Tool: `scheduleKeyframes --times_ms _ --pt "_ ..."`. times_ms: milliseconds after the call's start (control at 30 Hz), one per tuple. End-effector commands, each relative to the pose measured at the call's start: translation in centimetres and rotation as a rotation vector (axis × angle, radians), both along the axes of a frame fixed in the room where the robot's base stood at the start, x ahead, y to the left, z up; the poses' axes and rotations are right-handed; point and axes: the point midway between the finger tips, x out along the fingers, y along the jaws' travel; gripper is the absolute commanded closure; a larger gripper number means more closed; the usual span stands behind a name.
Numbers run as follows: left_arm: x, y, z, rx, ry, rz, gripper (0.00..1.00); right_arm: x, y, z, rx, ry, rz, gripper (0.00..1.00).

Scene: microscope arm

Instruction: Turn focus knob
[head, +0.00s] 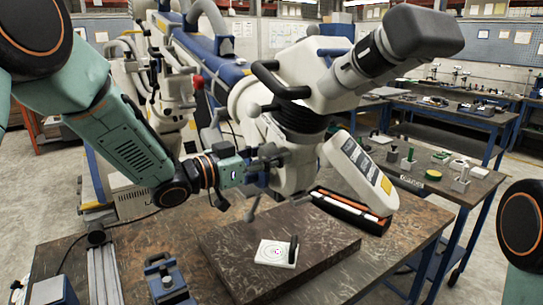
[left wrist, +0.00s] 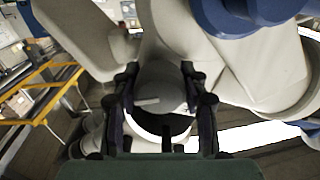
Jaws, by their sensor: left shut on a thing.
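The microscope (head: 290,85) has a white body, a dark binocular eyepiece and a thick blue arm. My left gripper (head: 268,158) reaches in from the left to the side of the microscope's lower body. In the left wrist view its two dark fingers (left wrist: 163,100) stand on either side of the round grey focus knob (left wrist: 158,84) and are shut on it. In the head view the fingers largely hide the knob. My right gripper is out of view; only part of my right arm shows at the right edge.
Below the microscope a dark slab (head: 225,250) on the brown table carries a white plate (head: 272,254) with a round target. A white control panel (head: 357,170) hangs to the right of my left gripper. Side benches (head: 440,185) hold small items.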

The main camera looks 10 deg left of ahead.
Motion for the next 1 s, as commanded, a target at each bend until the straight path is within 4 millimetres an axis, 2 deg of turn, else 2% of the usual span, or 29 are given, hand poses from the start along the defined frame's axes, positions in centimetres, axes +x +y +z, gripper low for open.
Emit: scheduleKeyframes --times_ms 33,300,667,1000 --pt "0.0 0.0 -0.1 0.001 0.002 -0.001 0.55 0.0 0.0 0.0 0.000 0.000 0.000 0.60" --pt "0.0 0.0 -0.1 -0.001 0.002 0.000 0.33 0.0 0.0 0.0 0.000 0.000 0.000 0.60" --pt "-0.2 0.3 0.0 -0.002 0.002 0.002 0.33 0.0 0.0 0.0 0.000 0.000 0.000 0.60" --pt "-3.3 3.4 0.1 -0.006 0.001 0.004 0.33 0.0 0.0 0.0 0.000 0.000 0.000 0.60"
